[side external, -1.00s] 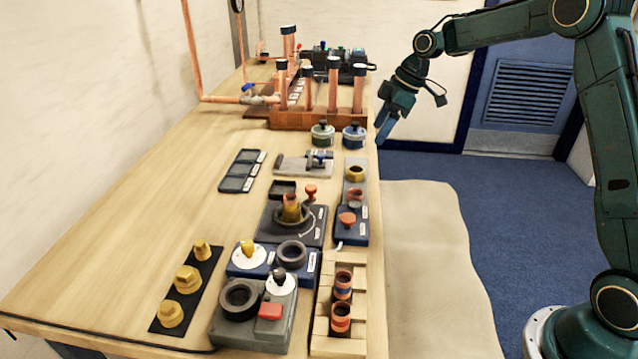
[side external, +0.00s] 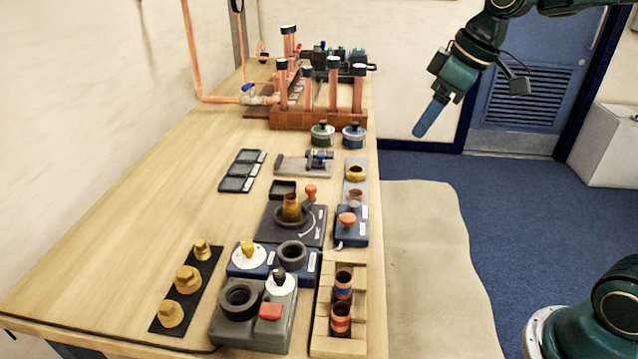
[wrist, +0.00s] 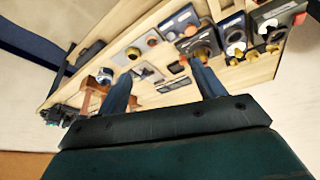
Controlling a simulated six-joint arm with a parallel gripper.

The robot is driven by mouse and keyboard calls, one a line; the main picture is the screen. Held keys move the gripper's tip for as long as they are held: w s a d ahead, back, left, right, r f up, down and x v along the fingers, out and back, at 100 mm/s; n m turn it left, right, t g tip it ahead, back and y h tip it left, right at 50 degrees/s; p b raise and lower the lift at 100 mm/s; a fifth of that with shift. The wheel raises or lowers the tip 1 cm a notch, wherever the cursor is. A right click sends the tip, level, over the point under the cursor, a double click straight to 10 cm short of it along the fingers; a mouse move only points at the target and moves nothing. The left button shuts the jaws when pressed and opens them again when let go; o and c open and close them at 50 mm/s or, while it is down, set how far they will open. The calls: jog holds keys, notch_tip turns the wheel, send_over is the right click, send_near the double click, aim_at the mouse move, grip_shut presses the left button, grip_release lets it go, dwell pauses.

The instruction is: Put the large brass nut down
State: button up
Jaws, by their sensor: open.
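Brass nuts stand on a black strip at the front left of the bench: a small one (side external: 202,250), a larger one (side external: 187,279) and another large one (side external: 171,313). I cannot tell which is the large brass nut of the task. A brass piece (side external: 291,208) sits in the dark round fixture in the middle, with a copper-coloured part on it. Another brass ring (side external: 356,173) lies on the grey plate at the right edge. My gripper (side external: 430,118) is in the air to the right of the bench, away from all of these. In the wrist view its two blue fingers (wrist: 162,85) are apart with nothing between them.
Copper pipes stand in a wooden block (side external: 318,118) at the back. Two lidded pots (side external: 322,134) are in front of it. A wooden rack (side external: 322,337) with banded copper fittings is at the front right. The bench's left side is clear.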

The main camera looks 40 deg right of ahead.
jog(key=s+f+m, duration=0.1)
jog(key=s+m, duration=0.1)
jog(key=s, duration=0.7)
jog(key=s+a+f+m+t+h, duration=0.1)
jog(key=s+f+m, duration=0.1)
jog(key=s, duration=0.7)
jog(key=shift+s+a+m, duration=0.25)
jog(key=shift+s+m, duration=0.05)
